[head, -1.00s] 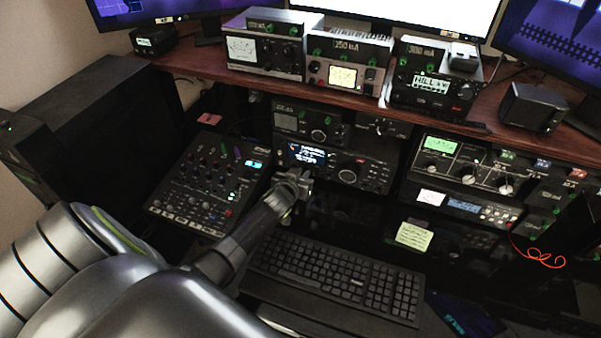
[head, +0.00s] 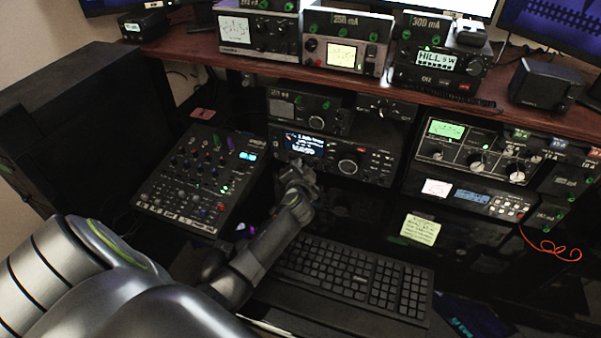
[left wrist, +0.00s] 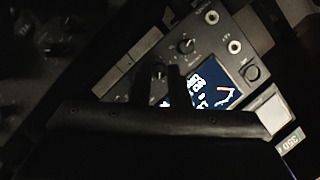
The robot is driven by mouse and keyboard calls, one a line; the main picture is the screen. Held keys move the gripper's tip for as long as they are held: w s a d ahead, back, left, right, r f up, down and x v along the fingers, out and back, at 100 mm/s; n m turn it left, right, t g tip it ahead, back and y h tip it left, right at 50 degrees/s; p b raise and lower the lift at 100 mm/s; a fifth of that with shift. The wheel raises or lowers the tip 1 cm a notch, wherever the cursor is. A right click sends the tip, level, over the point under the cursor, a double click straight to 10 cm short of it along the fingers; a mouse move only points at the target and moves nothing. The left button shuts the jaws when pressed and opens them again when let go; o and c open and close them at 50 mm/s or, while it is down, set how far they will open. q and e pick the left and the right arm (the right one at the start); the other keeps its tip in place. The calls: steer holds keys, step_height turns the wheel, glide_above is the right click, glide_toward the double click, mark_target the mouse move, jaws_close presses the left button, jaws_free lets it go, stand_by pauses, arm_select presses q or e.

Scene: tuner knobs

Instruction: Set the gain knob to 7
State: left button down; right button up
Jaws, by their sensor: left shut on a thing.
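The radio (head: 378,160) with a lit blue display (head: 305,145) sits under the shelf, with a large round knob (head: 348,163) right of the display. My left gripper (head: 297,170) is at the lower left of this radio's front, just below the display. In the left wrist view its fingers (left wrist: 172,82) are shut on a small knob (left wrist: 158,72) beside the display (left wrist: 214,87). The fingers hide part of this knob, and its label and pointer cannot be read. Another small knob (left wrist: 186,46) stands apart on the same panel. My right gripper is not in view.
A mixer (head: 200,178) lies left of the gripper and a keyboard (head: 350,275) lies below it. Another radio (head: 310,110) sits directly above. A tuner with a green meter (head: 446,129) stands to the right. The shelf edge (head: 230,62) overhangs the radios.

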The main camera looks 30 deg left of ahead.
arm_select(q)
steer(key=shift+f+m+b, duration=0.15)
steer(key=shift+m+b, duration=0.2)
steer(key=shift+m, duration=0.05)
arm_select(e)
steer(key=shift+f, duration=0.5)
arm_select(q)
steer(key=c, duration=1.4)
jaws_free()
